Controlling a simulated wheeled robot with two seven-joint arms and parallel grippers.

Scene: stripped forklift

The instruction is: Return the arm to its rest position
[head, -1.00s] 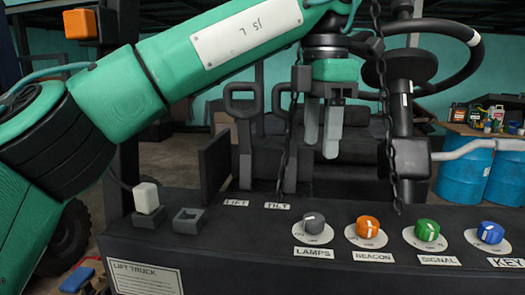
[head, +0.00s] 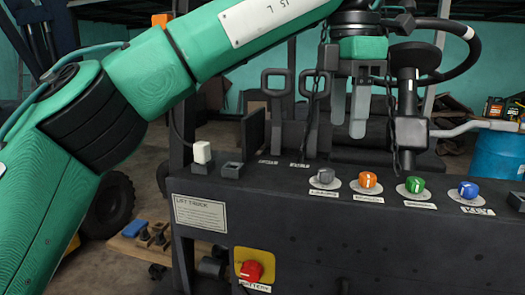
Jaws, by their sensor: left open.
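My left arm (head: 240,40) is green and reaches in from the left across the top of the head view. My left gripper (head: 349,122) hangs fingers down, open, with a gap between its two grey fingers and nothing between them. It shows above the console (head: 340,225), over the grey lamps knob (head: 324,178) and the orange beacon knob (head: 367,180), and appears apart from them. My right gripper is out of view.
The console also bears a green knob (head: 415,185), a blue knob (head: 468,190) and a white rocker (head: 202,152). A red switch (head: 251,270) is on its front. Two lever handles (head: 276,85), a chain and a steering wheel (head: 455,60) crowd the gripper. A blue barrel (head: 498,155) stands right.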

